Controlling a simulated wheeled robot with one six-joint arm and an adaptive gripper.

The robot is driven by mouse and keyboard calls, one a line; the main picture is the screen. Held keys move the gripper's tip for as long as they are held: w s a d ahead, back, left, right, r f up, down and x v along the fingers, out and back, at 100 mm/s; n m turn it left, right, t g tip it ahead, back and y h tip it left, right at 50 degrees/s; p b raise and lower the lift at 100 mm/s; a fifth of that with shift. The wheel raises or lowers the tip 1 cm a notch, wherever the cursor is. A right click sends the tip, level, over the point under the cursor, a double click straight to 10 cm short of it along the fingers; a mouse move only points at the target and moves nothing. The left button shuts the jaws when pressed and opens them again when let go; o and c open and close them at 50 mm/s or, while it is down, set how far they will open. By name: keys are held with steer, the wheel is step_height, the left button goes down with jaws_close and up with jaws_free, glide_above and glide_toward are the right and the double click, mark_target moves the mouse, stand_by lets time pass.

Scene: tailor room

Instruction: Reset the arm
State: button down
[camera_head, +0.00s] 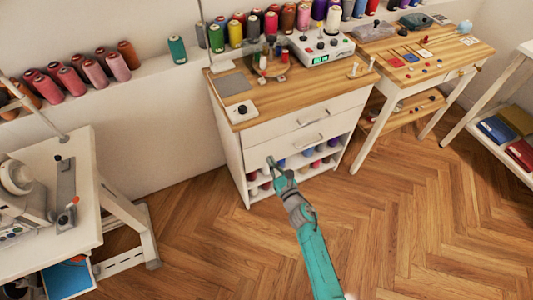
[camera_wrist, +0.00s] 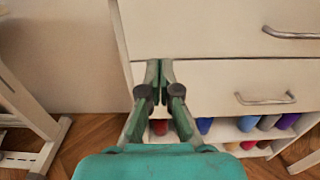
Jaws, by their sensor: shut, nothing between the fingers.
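My arm is teal and reaches up from the bottom of the head view. My gripper (camera_head: 271,163) is in front of the white drawer cabinet (camera_head: 232,157), near its left front side. In the wrist view my gripper (camera_wrist: 159,64) is shut, with its fingertips together and nothing between them. The fingers overlap the cabinet's lower drawer front in that view. I cannot tell whether they touch it. The lower drawer handle (camera_wrist: 265,99) is to the right of the fingers.
The cabinet's wooden top (camera_head: 300,92) bears a white device (camera_head: 320,48) and small items. Thread spools fill its open lower shelf. A wooden table (camera_head: 425,62) stands right, a white sewing table (camera_head: 45,170) left. The wood floor (camera_head: 420,230) at right is clear.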

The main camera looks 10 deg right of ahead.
steer(key=shift+v, duration=1.6)
steer(key=s+d+r+m+h, duration=0.1)
steer(key=s+d+m+h, duration=0.15)
steer(key=s+m, duration=0.95)
steer(key=s+d+r+m+h, duration=0.1)
steer(key=s+d+m, duration=0.45)
steer(key=s, duration=0.95)
steer(key=s+d+r+m+g+h, duration=0.1)
steer(key=s+r+m, duration=0.6)
steer(key=s+m, duration=0.2)
steer(key=s+d+r+m+g+h, duration=0.1)
steer(key=s+r+m, duration=0.7)
steer(key=m, duration=0.5)
steer(key=s, duration=0.2)
steer(key=shift+s+r+h, duration=0.3)
steer(key=shift+h, duration=0.05)
steer(key=shift+d+m, duration=0.1)
steer(key=shift+m, duration=0.15)
